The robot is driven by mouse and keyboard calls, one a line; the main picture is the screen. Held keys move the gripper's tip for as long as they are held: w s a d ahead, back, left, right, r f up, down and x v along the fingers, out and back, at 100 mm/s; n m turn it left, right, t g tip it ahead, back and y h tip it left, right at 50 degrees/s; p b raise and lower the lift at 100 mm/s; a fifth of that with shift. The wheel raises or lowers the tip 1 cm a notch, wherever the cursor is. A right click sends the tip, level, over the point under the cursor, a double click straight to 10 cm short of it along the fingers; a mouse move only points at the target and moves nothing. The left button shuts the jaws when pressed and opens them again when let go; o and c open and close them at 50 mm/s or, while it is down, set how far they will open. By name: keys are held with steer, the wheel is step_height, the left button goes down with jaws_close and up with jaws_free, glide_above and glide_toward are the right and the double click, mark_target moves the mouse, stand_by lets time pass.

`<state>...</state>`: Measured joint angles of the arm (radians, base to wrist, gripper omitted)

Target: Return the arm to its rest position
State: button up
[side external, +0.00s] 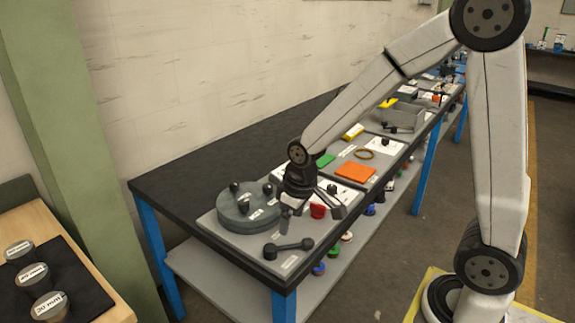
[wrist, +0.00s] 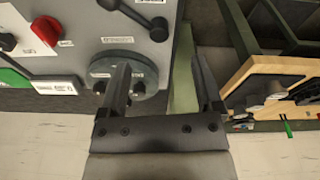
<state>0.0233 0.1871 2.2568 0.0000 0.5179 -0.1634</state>
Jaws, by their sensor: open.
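My gripper (side external: 312,205) hangs over the near end of the long workbench in the side external view. Its two fingers point down and are spread apart. It is beside the round grey-green disc (side external: 250,210), which carries black knobs. In the wrist view my gripper (wrist: 165,85) is open, with nothing between the fingers. The disc (wrist: 128,72) shows partly behind the left finger. A red part (side external: 318,211) is close behind the gripper; a red knob (wrist: 47,31) shows in the wrist view. A black handle (side external: 288,248) lies on the grey board in front.
The long black bench (side external: 190,183) runs along the wall. An orange plate (side external: 355,172), a green piece (side external: 325,160) and a grey bin (side external: 403,118) sit farther along it. A wooden table (side external: 40,235) with round labelled weights stands at left. Air above the bench is free.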

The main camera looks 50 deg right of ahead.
steer(key=s+f+m, duration=0.1)
steer(key=s, duration=0.7)
steer(key=shift+a+f+m+t, duration=0.2)
steer(key=shift+a+m+t, duration=0.1)
steer(key=shift+a, duration=0.1)
steer(key=r+m+g, duration=0.1)
steer(key=m+g, duration=0.2)
steer(key=m, duration=0.9)
glide_above(243, 202)
steer(key=shift+n, duration=0.3)
steer(key=shift+f, duration=3.9)
